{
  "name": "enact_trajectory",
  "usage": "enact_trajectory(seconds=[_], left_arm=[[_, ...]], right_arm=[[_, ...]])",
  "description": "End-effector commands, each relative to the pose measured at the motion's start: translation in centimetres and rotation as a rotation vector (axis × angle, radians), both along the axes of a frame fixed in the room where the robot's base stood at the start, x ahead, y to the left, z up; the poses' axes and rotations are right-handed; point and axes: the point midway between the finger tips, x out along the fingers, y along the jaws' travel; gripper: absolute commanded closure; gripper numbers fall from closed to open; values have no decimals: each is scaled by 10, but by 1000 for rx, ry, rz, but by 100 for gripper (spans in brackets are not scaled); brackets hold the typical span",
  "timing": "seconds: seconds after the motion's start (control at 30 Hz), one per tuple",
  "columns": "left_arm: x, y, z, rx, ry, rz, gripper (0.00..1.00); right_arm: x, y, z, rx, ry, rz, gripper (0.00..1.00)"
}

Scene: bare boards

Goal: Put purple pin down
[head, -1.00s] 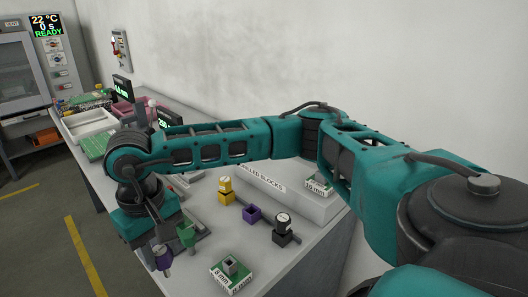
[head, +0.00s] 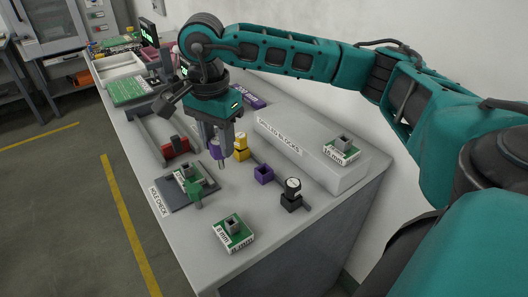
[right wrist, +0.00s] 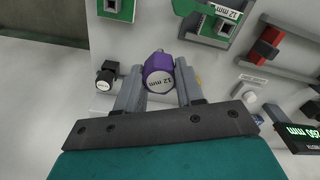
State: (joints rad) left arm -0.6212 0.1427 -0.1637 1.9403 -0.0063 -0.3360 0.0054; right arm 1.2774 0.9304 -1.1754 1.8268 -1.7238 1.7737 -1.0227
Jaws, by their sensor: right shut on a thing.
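My right gripper (head: 221,146) is shut on the purple pin (head: 217,153), which hangs tip down above the table. In the right wrist view the purple pin (right wrist: 158,76) shows its "12 mm" end between the fingers (right wrist: 158,90). A small purple open-topped holder (head: 263,174) stands empty on the table, to the right of the pin and apart from it. My left gripper is not in view.
A yellow pin (head: 240,147) and a black pin (head: 291,190) stand in holders either side of the purple one. An 8 mm block (head: 233,230) stands in front. The drilled-blocks shelf (head: 310,150) lies behind.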

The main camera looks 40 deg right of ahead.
Motion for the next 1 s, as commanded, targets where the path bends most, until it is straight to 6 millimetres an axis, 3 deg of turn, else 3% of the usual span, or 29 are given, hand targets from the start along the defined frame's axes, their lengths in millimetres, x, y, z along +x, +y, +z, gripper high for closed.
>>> enact_trajectory(seconds=[0.7,1.0], left_arm=[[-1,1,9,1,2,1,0],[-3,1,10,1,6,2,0]], right_arm=[[3,-84,69,18,-21,-1499,100],[-3,-109,91,25,-17,-1981,100]])
